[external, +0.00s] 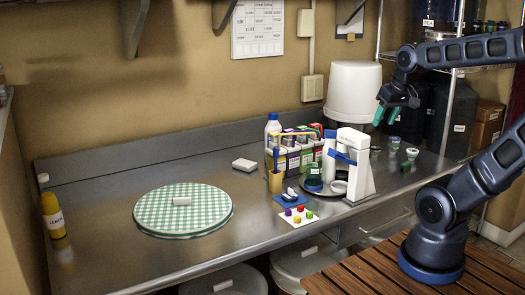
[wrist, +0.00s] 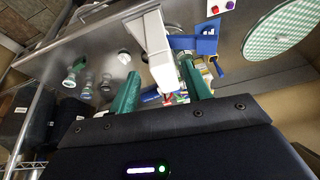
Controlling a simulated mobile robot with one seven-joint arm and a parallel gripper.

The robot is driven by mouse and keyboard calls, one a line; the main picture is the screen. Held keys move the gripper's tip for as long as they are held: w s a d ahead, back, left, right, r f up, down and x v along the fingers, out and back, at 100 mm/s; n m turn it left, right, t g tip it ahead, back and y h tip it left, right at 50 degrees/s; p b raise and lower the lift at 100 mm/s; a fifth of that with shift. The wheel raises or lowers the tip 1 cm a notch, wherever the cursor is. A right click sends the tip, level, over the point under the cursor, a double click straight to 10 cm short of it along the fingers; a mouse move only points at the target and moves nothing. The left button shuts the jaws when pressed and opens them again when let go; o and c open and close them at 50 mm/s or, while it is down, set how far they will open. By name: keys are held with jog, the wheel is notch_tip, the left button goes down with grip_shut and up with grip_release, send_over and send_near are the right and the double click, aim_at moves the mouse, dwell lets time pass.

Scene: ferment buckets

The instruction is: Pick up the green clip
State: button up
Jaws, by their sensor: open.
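Several small coloured pieces lie on a white card near the bench's front edge in the external view. A small green piece (external: 309,215) among them looks like the green clip, though it is too small to be sure. In the wrist view only a red and a purple piece show on the card's visible part, and I cannot make out the green one. My gripper (external: 386,116) has green fingers. It is open and empty, above the right part of the bench, well to the right of the card. The wrist view shows its fingers (wrist: 160,68) spread apart.
A white and blue stand (external: 352,165) rises between my gripper and the card (external: 284,222). Behind are a rack of cartons (external: 293,158) and a white bucket (external: 353,90). Small green and white vessels (external: 411,154) stand at right. A checked round mat (external: 160,212) lies left.

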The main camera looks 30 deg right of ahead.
jog(key=w+d+f+m, duration=0.4)
jog(key=w+d+f, duration=0.1)
jog(key=w+d, duration=0.25)
jog(key=m+g+h, duration=0.3)
jog(key=m+h, duration=0.2)
jog(key=m, duration=0.6)
send_near(405, 164)
jog(key=shift+x, duration=5.05)
jog(key=shift+d+r, duration=0.1)
jog(key=shift+d, duration=0.1)
grip_shut()
